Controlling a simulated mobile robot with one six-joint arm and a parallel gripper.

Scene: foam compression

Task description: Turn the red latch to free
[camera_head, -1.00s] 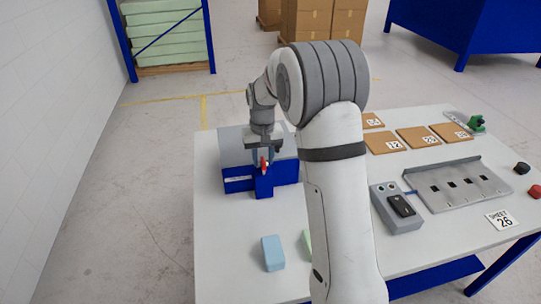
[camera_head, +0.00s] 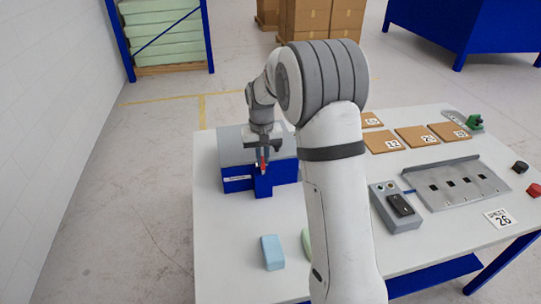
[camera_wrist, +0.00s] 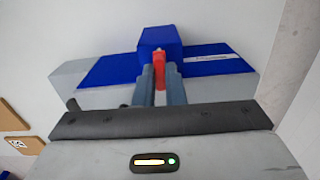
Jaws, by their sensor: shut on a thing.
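The red latch (camera_head: 263,165) is on the front of a blue and grey machine (camera_head: 240,178) at the left of the table. In the wrist view the red latch (camera_wrist: 160,70) lies between the two fingers, against the machine's blue raised block (camera_wrist: 160,38). My gripper (camera_head: 262,156) reaches down from above and is shut on the latch. In the wrist view the gripper's fingers (camera_wrist: 160,80) flank the latch on both sides, and its lower part is partly hidden.
A light blue foam block (camera_head: 272,252) stands in front of the machine, with a green one (camera_head: 306,243) partly behind my arm. A grey control box (camera_head: 395,208), a metal tray (camera_head: 458,185) and several numbered brown boards (camera_head: 417,136) are on the right.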

